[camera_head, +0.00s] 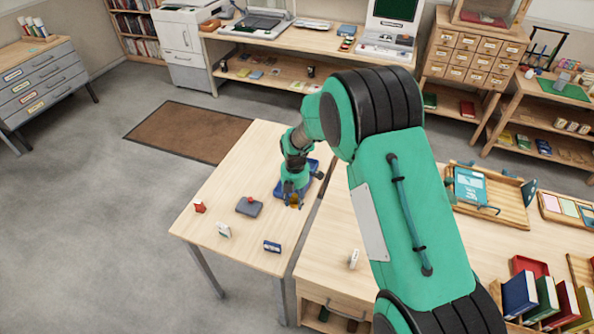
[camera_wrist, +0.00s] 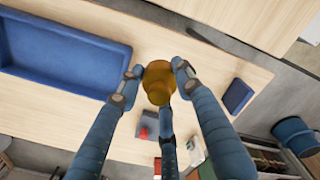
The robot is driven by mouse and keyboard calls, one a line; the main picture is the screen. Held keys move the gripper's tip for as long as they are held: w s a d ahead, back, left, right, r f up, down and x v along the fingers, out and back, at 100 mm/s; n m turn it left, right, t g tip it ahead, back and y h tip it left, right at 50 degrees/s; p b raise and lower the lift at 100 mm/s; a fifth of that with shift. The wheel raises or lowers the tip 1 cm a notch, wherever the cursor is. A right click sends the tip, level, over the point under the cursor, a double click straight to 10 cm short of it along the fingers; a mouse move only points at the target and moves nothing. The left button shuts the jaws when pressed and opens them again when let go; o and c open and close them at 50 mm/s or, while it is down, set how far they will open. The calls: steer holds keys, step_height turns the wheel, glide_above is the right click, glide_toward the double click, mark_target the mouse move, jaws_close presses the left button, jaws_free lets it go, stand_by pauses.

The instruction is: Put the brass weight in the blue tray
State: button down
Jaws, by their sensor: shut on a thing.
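The blue tray (camera_head: 311,183) lies beside and partly behind the gripper, near the table's right edge. In the wrist view the tray (camera_wrist: 62,52) is at upper left, with its visible inside empty. The weight is apart from the tray in that view.
A second table (camera_head: 330,240) adjoins at right. The table's far left part is clear.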

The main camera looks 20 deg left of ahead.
steer(key=shift+w+d+f+m+p, duration=0.25)
steer(key=shift+w+d+m+p, duration=0.2)
steer(key=shift+d, duration=0.3)
steer(key=shift+w+d+f+m+p, duration=0.2)
steer(key=shift+w+d+m+p, duration=0.15)
steer(key=shift+w+d+p, duration=0.3)
steer(key=shift+s, duration=0.15)
steer(key=shift+w+a+f, duration=0.25)
steer(key=shift+w+a, duration=1.2)
steer(key=shift+w, duration=0.8)
steer(key=shift+w+a+f, duration=0.2)
steer(key=shift+w+a, duration=1.3)
steer(key=shift+w, duration=0.7)
steer(key=shift+w+a+f, duration=0.25)
steer(key=shift+w+a, duration=1.2)
steer(key=shift+w, duration=0.8)
steer(key=shift+f, duration=0.15)
steer(key=shift+f, duration=1.6)
steer(key=shift+f, duration=0.1)
